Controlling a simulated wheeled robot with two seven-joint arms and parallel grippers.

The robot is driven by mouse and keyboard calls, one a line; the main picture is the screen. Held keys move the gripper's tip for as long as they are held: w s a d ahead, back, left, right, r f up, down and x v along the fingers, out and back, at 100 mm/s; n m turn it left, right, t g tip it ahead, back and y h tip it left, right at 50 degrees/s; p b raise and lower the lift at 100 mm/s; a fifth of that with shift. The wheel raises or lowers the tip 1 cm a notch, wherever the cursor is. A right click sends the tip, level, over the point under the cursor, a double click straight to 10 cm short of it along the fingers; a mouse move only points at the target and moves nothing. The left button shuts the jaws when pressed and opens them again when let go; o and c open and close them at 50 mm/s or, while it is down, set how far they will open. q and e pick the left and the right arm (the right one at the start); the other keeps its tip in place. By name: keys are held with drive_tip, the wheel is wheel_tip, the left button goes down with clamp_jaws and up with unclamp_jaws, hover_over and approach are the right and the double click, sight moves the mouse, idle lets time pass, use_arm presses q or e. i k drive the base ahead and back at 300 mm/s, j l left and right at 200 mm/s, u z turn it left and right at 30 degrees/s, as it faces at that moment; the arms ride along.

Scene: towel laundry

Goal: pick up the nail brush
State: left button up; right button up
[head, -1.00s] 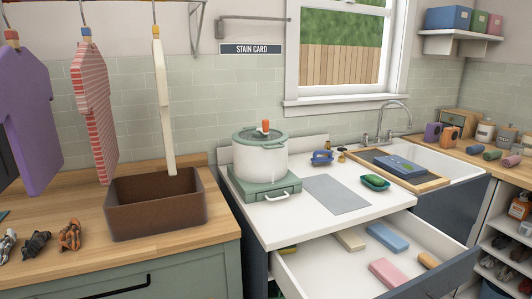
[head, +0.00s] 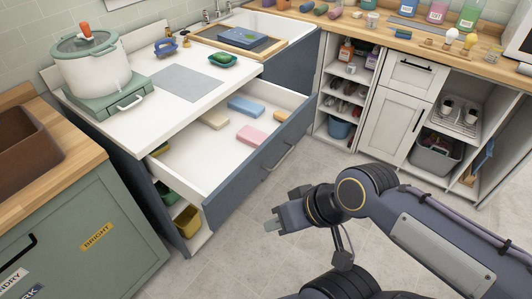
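A small blue object with an arched handle (head: 165,47), brush-like in shape, sits on the white counter behind the grey mat; I cannot tell for sure that it is the nail brush. The open drawer (head: 176,170) holds a beige block (head: 214,119), a blue block (head: 246,107), a pink block (head: 251,137) and a small tan piece (head: 280,117) partly hidden by the drawer front. My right gripper (head: 271,224) is in front of the drawer, over the floor, apart from all of these. Its finger gap is unclear. My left gripper is out of view.
A white pot (head: 92,72) stands on a green burner at the counter's left. A green dish with a sponge (head: 222,61) sits near the counter's right edge. The drawer front (head: 262,160) juts out towards my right arm. The tiled floor is clear.

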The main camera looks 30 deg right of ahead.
sight(278, 115)
drive_tip(key=z, duration=1.3)
